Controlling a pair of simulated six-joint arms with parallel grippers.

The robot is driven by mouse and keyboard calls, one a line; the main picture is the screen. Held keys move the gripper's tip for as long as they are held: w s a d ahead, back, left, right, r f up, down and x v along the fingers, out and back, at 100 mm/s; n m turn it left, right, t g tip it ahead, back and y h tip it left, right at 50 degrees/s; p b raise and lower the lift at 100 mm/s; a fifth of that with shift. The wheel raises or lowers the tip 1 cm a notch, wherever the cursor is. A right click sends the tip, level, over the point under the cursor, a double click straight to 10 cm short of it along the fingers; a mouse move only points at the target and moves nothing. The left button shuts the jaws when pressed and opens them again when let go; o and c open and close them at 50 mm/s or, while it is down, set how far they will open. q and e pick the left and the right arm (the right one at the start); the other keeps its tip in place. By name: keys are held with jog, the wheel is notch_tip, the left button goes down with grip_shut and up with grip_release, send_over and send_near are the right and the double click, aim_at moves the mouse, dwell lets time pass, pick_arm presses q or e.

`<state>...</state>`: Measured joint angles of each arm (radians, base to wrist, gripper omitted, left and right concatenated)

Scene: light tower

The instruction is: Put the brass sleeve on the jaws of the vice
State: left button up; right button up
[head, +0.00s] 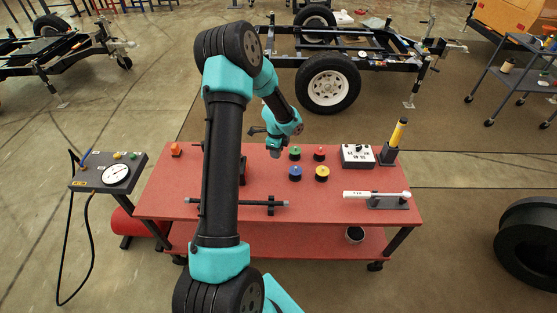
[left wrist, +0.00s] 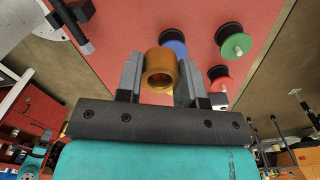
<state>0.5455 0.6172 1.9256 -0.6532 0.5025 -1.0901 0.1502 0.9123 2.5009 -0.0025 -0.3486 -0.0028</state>
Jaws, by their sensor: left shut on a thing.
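My left gripper (head: 275,150) is above the back middle of the red bench, left of the coloured knobs. In the left wrist view the brass sleeve (left wrist: 160,68), a short hollow ring, sits between the two grey fingers, which are shut on it. The sleeve is too small or hidden to make out in the head view. A dark upright part (head: 243,170) shows just right of my left arm and may be the vice; my arm covers much of it, and its jaws cannot be made out. My right gripper is not in view.
The red bench (head: 360,220) carries green (head: 295,153), red (head: 319,153), blue (head: 295,173) and yellow (head: 321,173) knobs. At its right are a white switch box (head: 357,156), a yellow-topped stick (head: 397,135) and a white tool on a stand (head: 376,195). A dark bar (head: 270,204) lies in front.

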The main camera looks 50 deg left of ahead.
pick_arm(q)
notch_tip(320, 180, up, 17)
jog(key=m, duration=1.1)
jog(key=shift+w+d+f, duration=0.15)
jog(key=shift+w+d, duration=0.1)
jog(key=shift+w, duration=0.2)
